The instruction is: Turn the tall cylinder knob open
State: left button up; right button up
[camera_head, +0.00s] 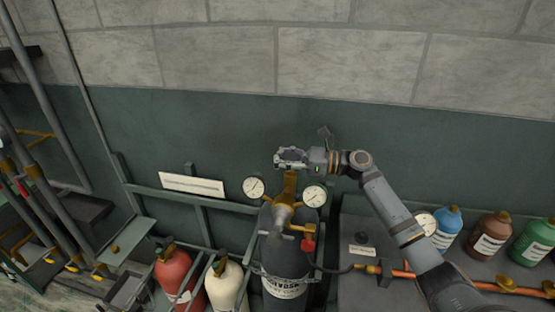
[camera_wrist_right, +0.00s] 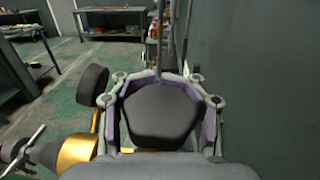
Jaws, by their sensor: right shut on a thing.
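The tall dark cylinder (camera_head: 283,262) stands upright in the lower middle of the head view, with a chain around it and a pale label low on its front. A brass valve assembly (camera_head: 284,214) sits on its top. My right gripper (camera_head: 291,157) is at the top of the valve, its fingers closed around the knob. In the right wrist view the dark rounded knob (camera_wrist_right: 161,111) lies between the fingers of my gripper (camera_wrist_right: 162,98). The knob's underside is hidden. My left gripper is not in view.
Two round gauges (camera_head: 253,187) flank the valve, close to my gripper. A red cylinder (camera_head: 174,272) and a cream cylinder (camera_head: 225,284) stand to the left. On the right, a bench (camera_head: 349,226) carries a copper pipe (camera_head: 403,274) and several bottles. The wall is close behind.

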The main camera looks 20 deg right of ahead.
jog(key=n+g+y, duration=0.1)
jog(key=g, duration=0.1)
jog(key=n+g+y, duration=0.1)
jog(key=n+g, duration=0.1)
jog(key=s+n+g, duration=0.1)
jog(key=g, duration=0.1)
jog(key=shift+a+y, duration=0.25)
jog(key=shift+y, duration=0.15)
jog(key=shift+s+n+g+b, duration=0.3)
jog(key=shift+n+g+b, duration=0.15)
jog(key=shift+n+g, duration=0.6)
jog(key=shift+s+n+g+b, duration=0.25)
jog(key=shift+n+g+b, duration=0.3)
jog(key=shift+g, duration=0.9)
jog(key=shift+s+n+g, duration=0.1)
jog(key=shift+n+g, duration=0.2)
jog(key=o, duration=1.3)
jog(key=shift+d, duration=0.15)
jog(key=shift+o, duration=0.2)
